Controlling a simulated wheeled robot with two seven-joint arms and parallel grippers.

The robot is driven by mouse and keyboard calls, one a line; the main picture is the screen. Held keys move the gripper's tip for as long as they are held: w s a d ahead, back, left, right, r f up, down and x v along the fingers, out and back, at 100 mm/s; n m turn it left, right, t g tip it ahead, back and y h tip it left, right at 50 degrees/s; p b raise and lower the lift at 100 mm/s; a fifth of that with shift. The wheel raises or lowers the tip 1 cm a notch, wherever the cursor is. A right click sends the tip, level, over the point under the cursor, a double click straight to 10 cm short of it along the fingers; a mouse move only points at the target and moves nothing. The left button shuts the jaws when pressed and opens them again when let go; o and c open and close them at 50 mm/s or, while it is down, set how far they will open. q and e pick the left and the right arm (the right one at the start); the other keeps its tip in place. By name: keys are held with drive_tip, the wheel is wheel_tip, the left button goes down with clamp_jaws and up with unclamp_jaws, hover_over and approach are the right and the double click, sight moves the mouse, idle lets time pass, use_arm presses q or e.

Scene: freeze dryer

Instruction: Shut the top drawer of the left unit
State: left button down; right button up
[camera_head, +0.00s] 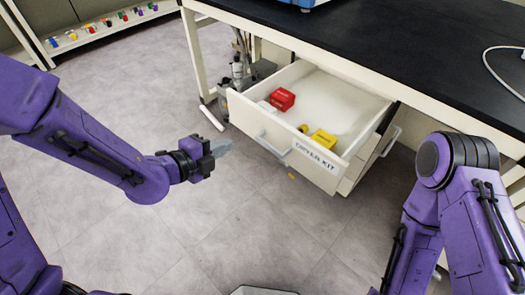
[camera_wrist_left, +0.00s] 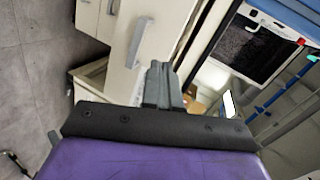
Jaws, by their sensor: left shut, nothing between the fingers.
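The top drawer (camera_head: 270,138) of the white unit under the bench is pulled far out in the head view.
The black bench top (camera_head: 400,50) overhangs the drawer at the back. Lower drawer fronts sit below the open one, and another handle (camera_head: 390,141) shows on the right. A shelf with small coloured items (camera_head: 100,25) stands at the far left. The grey floor (camera_head: 200,235) in front is clear.

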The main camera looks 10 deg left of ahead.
use_arm(q)
drive_tip(key=m, duration=0.2)
drive_tip(key=h+b, duration=0.1)
approach(272, 121)
drive_tip(key=shift+m, duration=0.3)
drive_tip(key=x, duration=0.5)
drive_tip(key=shift+w+f, duration=0.15)
drive_tip(key=shift+f, duration=0.15)
drive_tip(key=shift+w+d, duration=0.4)
drive_tip(key=shift+w, duration=0.1)
